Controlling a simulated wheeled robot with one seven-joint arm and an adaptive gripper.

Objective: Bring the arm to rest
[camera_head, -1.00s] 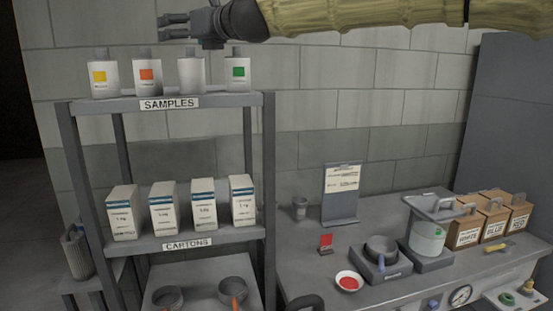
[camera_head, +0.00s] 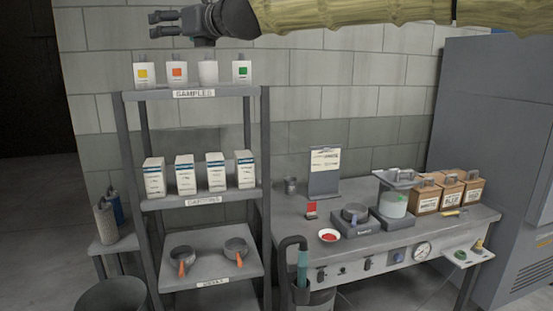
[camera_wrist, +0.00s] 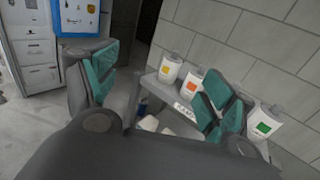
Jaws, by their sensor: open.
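My arm reaches in from the upper right of the head view, with my gripper (camera_head: 165,24) at its left end, above the samples shelf. The gripper is empty, and its fingers point left. In the wrist view the two teal-padded fingers of my gripper (camera_wrist: 160,90) are spread wide with nothing between them. Sample bottles stand below: one with a yellow label (camera_head: 145,73), one with an orange label (camera_head: 177,72), a plain one (camera_head: 208,73) and one with a green label (camera_head: 241,72). The gripper appears apart from them in the head view.
The shelf rack (camera_head: 130,96) also holds several cartons (camera_head: 185,176) and two pans (camera_head: 236,250). A bench (camera_head: 285,222) with a small red-filled dish (camera_head: 328,236), a device and brown boxes (camera_head: 425,196) stands right of it. A grey cabinet (camera_head: 490,120) is at far right.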

